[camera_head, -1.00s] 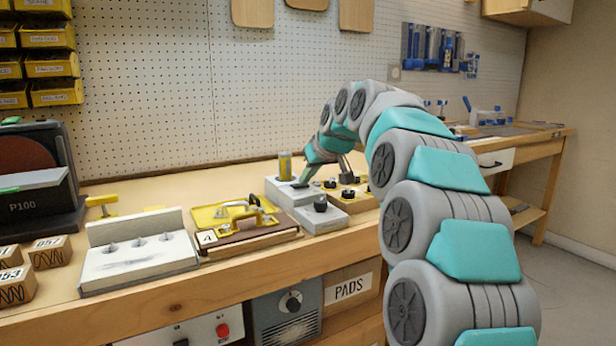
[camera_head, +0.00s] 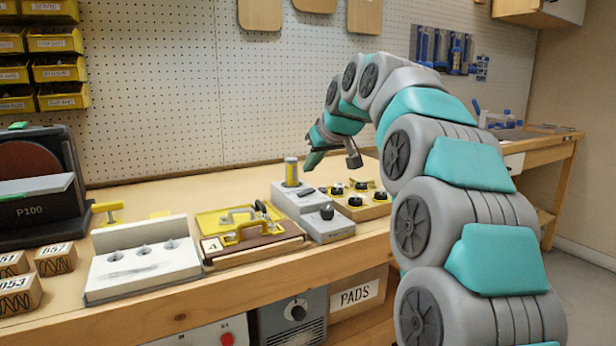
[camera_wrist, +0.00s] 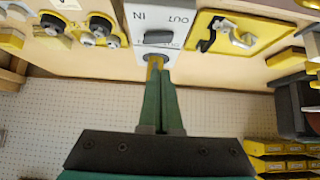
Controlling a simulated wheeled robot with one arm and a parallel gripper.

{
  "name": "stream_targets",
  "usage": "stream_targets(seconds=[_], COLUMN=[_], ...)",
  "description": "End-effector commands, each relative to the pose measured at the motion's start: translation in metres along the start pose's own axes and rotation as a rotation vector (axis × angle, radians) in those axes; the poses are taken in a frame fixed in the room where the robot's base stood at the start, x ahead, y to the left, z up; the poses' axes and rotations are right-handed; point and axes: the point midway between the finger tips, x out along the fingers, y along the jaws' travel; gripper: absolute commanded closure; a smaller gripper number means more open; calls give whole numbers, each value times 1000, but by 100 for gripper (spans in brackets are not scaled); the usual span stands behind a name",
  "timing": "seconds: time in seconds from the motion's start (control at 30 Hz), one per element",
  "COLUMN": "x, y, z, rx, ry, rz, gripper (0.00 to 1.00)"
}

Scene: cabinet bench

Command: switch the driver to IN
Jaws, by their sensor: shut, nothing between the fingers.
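The driver is a grey box (camera_head: 297,202) on the bench with an upright yellow-banded cylinder (camera_head: 291,172) at its back. A small dark switch (camera_head: 307,191) lies on its top, and a black knob (camera_head: 326,212) stands on the lower front part. In the wrist view the driver's pale top (camera_wrist: 150,18) shows upside-down IN and OUT lettering, IN to the left, with a dark control (camera_wrist: 158,37) beside it. I cannot tell which setting it is at. My gripper (camera_head: 309,167) is shut and empty, above the driver and apart from it; its fingertips (camera_wrist: 156,62) hide part of the cylinder.
A yellow toggle-clamp fixture (camera_head: 245,222) stands close left of the driver. A yellow-topped block with several black knobs (camera_head: 357,200) stands close right. A white block (camera_head: 140,268) and a sander (camera_head: 40,190) are further left. The pegboard (camera_head: 200,110) rises behind.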

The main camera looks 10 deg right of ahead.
Motion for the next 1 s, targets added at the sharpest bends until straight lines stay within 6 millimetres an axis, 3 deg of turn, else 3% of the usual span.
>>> stream_targets(seconds=[0.2, 0.4, 0.87, 1.0], x=[-48, -72, -79, -82], y=[0, 0, 1, 15], z=[-1, -2, -2, 1], rx=[-1, -1, -1, 5], ry=[9, 9, 8, 7], rz=[3, 4, 4, 32], gripper=[100, 100, 100, 100])
